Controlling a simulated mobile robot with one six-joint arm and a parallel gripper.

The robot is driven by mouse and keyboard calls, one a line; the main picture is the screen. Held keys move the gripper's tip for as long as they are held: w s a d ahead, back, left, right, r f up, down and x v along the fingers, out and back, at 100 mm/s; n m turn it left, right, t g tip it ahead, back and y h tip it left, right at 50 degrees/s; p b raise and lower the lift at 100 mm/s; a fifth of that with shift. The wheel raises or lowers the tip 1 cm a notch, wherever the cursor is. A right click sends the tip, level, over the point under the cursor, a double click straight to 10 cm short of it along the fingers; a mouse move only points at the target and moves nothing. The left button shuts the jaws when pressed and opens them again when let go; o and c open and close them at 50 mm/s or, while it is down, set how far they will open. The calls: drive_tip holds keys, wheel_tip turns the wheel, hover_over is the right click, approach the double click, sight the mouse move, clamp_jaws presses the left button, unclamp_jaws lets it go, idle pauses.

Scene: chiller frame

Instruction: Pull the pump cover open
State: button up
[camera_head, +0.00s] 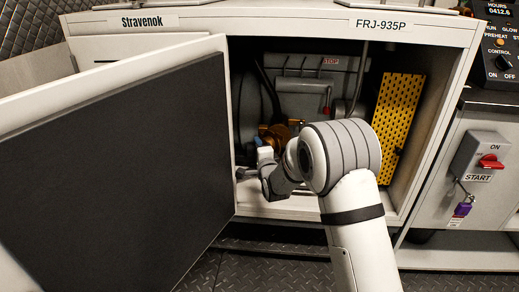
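A large white panel with a black lined inner face (120,160), which looks like the pump cover, stands swung out to the left of the cabinet opening. Its far edge meets the left side of the opening. Behind the opening, a brass-coloured pump part (277,134) shows, partly hidden by my arm. My gripper (254,168) is at the opening's lower left, in front of the pump part and right of the panel's edge. It looks apart from the panel, but the depth is hard to judge. Its fingers are small and partly hidden, so their state is unclear.
A yellow perforated guard (397,112) stands inside at the right. Grey housing and hoses fill the back. A switch box (481,158) with a red handle and purple padlock (462,209) is at the right, below a black control panel (497,50). Dark tread-plate floor lies below.

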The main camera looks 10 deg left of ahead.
drive_tip(key=shift+d, duration=0.1)
drive_tip(key=p+v, duration=0.2)
drive_tip(key=v, duration=0.5)
drive_tip(key=shift+s+d, duration=0.15)
drive_tip(key=shift+s, duration=0.2)
